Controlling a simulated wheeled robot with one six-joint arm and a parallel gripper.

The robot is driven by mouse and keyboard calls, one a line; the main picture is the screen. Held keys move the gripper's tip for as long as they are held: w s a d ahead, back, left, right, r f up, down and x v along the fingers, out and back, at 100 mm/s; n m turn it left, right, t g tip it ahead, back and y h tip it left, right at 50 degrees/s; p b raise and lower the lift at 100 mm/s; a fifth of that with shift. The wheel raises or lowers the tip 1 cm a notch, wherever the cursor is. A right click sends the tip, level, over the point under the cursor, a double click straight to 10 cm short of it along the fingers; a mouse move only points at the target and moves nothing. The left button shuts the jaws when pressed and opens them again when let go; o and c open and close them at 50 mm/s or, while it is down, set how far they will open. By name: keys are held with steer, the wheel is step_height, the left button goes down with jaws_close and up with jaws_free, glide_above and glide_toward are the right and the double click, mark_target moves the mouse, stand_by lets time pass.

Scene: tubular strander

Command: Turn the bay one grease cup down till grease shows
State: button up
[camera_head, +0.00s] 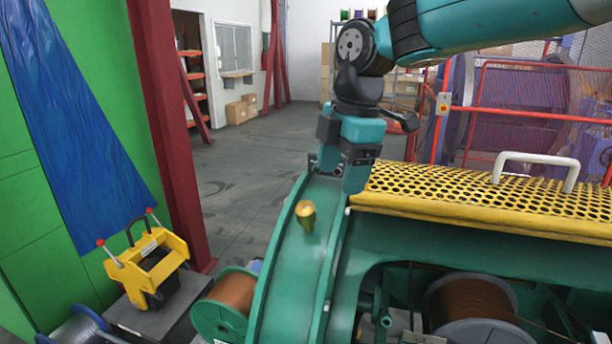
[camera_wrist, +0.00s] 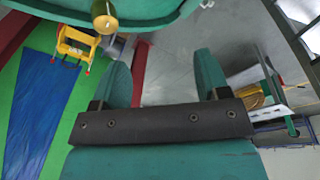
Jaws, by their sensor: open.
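The grease cup (camera_head: 306,214), brass-yellow on top with a darker olive lower part, stands on the green curved guard (camera_head: 292,262) in the head view. It also shows at the top left of the wrist view (camera_wrist: 104,16). Whether any grease shows at it is too small to tell. My gripper (camera_head: 342,180) is above and to the right of the cup in the picture, apart from it. In the wrist view its two teal fingers (camera_wrist: 163,75) are spread with nothing between them.
A yellow perforated guard (camera_head: 450,205) with a white handle (camera_head: 535,160) lies right of the curved guard. Copper spools (camera_head: 232,292) sit beside and below. A yellow frame (camera_head: 150,262) stands at left by a red column (camera_head: 165,130).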

mark_target(305, 206)
steer(key=w+a+r+n+p, duration=0.3)
steer(key=w+a+r+n, duration=0.15)
steer(key=w+n, duration=0.3)
steer(key=shift+m+h, duration=0.4)
steer(key=shift+m, duration=0.05)
steer(key=f+p, duration=0.1)
steer(key=f, duration=0.4)
steer(key=w+f+p, duration=0.1)
steer(key=f+p, duration=0.1)
steer(key=f, duration=0.4)
steer(key=f+p, duration=0.2)
steer(key=f, duration=0.3)
steer(key=shift+w+a+f, duration=0.25)
steer(key=shift+w+f, duration=0.05)
steer(key=shift+f, duration=0.1)
steer(key=c, duration=0.9)
